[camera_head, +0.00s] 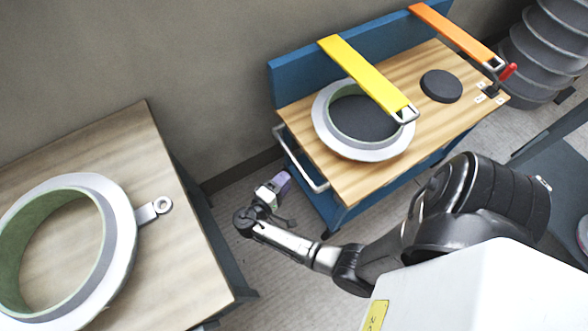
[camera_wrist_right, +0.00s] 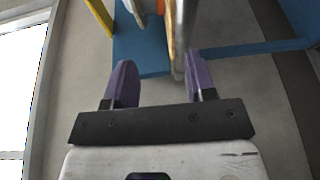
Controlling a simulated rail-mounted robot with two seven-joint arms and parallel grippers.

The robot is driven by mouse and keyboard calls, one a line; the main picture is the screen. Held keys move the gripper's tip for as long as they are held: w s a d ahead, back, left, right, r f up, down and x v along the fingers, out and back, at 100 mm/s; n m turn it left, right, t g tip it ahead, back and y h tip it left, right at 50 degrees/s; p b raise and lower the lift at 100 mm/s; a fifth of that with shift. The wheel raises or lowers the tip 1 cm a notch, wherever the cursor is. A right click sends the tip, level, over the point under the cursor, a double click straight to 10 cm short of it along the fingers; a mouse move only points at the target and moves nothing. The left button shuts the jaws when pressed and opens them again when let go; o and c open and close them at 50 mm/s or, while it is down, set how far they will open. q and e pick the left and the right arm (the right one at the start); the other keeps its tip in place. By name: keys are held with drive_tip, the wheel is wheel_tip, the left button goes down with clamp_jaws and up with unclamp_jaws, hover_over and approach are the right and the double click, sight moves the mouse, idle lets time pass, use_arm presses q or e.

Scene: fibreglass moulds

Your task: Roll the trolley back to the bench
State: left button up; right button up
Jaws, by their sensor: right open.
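The trolley (camera_head: 335,172) has a wooden top, blue sides and a blue back panel, and stands right of centre in the head view. A silver bar handle (camera_head: 303,163) is on its left end. The wooden bench (camera_head: 150,160) is at the left, with a floor gap between it and the trolley. My right gripper (camera_head: 278,186) is low in that gap, just below and left of the handle. In the right wrist view its purple fingers (camera_wrist_right: 161,80) are apart, with part of the trolley (camera_wrist_right: 140,50) beyond them. Contact with the handle is not clear. My left gripper is not visible.
A ring mould (camera_head: 113,215) with a metal lug lies on the bench. The trolley carries another ring mould (camera_head: 323,122), a yellow strap (camera_head: 365,75), an orange strap (camera_head: 450,32) and a black disc (camera_head: 441,86). Grey stacked rings (camera_head: 545,50) stand at the far right.

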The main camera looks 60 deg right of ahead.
drive_tip(key=h+b, duration=0.2)
drive_tip(key=b, duration=0.3)
approach(294, 159)
drive_tip(key=a+f, duration=0.2)
drive_tip(key=b, duration=0.1)
drive_tip(key=shift+n+t+h, duration=0.3)
drive_tip(key=shift+n+h, duration=0.1)
drive_tip(key=b+x, duration=0.2)
drive_tip(key=x, duration=1)
drive_tip(key=shift+w+f, duration=0.1)
drive_tip(key=shift+f, duration=0.05)
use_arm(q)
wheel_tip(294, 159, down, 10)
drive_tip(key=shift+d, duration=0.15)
use_arm(e)
drive_tip(key=shift+d, duration=0.3)
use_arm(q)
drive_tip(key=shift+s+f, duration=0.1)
use_arm(e)
drive_tip(key=shift+c, duration=0.4)
clamp_jaws()
